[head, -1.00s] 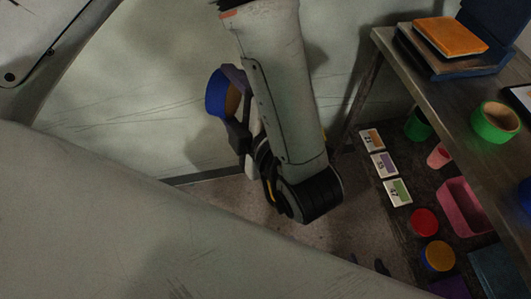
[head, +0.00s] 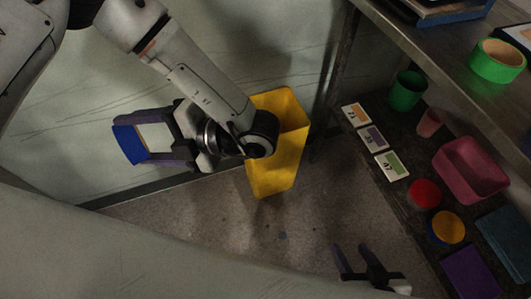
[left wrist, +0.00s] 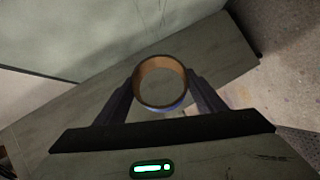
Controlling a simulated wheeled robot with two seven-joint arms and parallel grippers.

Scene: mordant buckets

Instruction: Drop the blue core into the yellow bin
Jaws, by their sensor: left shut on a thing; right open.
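The blue core (head: 127,145) is a short ring, blue outside and tan inside. My left gripper (head: 152,143) is shut on it, with dark purple fingers on either side. The left wrist view shows the core (left wrist: 174,107) between the fingertips, its round opening facing the camera. The yellow bin (head: 284,165) stands on the floor by the pale wall, right of the core in the head view. My left wrist joint covers part of its left side, and the core is apart from it. My right gripper (head: 353,253) is open and empty at the bottom of the head view.
A metal table (head: 430,65) at the right holds a green ring (head: 497,60). A lower shelf holds number cards (head: 373,138), a green cup (head: 407,90), a pink bin (head: 470,168) and red and yellow round pieces. Speckled floor (head: 240,228) is clear below the bin.

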